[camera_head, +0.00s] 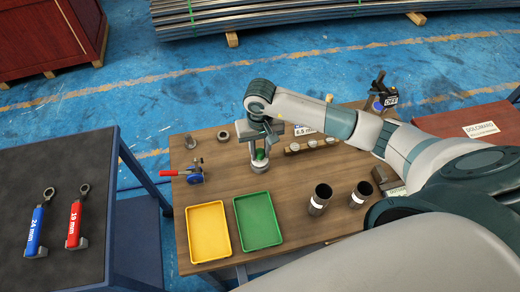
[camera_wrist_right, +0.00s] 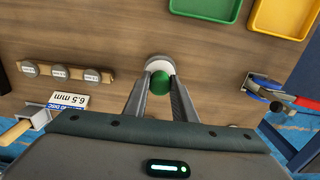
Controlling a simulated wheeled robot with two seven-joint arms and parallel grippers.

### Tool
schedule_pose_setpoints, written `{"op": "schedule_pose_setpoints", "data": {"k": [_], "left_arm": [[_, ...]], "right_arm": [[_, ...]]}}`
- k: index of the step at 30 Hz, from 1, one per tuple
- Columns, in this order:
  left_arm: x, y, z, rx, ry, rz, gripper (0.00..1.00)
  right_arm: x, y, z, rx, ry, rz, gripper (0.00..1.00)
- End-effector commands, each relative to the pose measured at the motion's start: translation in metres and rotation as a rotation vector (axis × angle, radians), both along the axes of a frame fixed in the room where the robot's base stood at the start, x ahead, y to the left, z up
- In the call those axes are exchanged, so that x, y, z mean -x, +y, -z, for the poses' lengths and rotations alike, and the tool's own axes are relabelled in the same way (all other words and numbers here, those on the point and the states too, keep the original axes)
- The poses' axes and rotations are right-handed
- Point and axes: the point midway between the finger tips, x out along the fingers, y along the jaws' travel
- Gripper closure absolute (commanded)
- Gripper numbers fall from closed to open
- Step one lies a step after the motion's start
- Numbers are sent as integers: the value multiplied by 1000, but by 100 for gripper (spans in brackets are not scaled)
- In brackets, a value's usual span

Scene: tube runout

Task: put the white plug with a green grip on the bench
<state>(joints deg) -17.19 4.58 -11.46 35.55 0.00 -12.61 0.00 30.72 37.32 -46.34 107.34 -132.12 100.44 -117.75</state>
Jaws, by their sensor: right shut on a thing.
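The white plug (camera_head: 259,167) with its green grip (camera_head: 261,154) is at the middle of the wooden bench (camera_head: 222,170), behind the green tray. My right gripper (camera_head: 259,150) points down from above and is shut on the green grip. In the right wrist view the green grip (camera_wrist_right: 160,83) sits between the two fingertips (camera_wrist_right: 160,88), with the white round body (camera_wrist_right: 159,63) beyond it. The plug looks upright, at or just above the bench top; I cannot tell whether it touches. My left gripper is not in view.
A yellow tray (camera_head: 208,204) and a green tray (camera_head: 275,221) lie in front. Two dark tubes (camera_head: 320,197) (camera_head: 362,194) stand to the right. A wooden rack (camera_head: 299,149) with round pieces is close right of the plug. A red-handled clamp (camera_head: 186,174) is left.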

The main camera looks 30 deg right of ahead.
Motion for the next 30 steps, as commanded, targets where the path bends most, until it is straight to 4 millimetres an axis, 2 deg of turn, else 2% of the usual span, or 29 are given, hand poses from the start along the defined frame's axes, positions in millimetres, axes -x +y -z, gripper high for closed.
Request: {"op": "schedule_pose_setpoints", "data": {"k": [3, 17, 18, 20, 30], "left_arm": [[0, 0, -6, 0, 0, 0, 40], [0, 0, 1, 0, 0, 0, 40], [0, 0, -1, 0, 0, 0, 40], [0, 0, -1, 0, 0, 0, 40], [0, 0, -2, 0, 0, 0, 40]], "right_arm": [[1, 0, 7, 0, 1, 1, 99], [0, 0, 13, 0, -1, 0, 99], [0, 0, 11, 0, -1, 0, 69], [0, 0, 11, 0, -1, 0, 57], [0, 0, 10, 0, -1, 0, 57]]}}
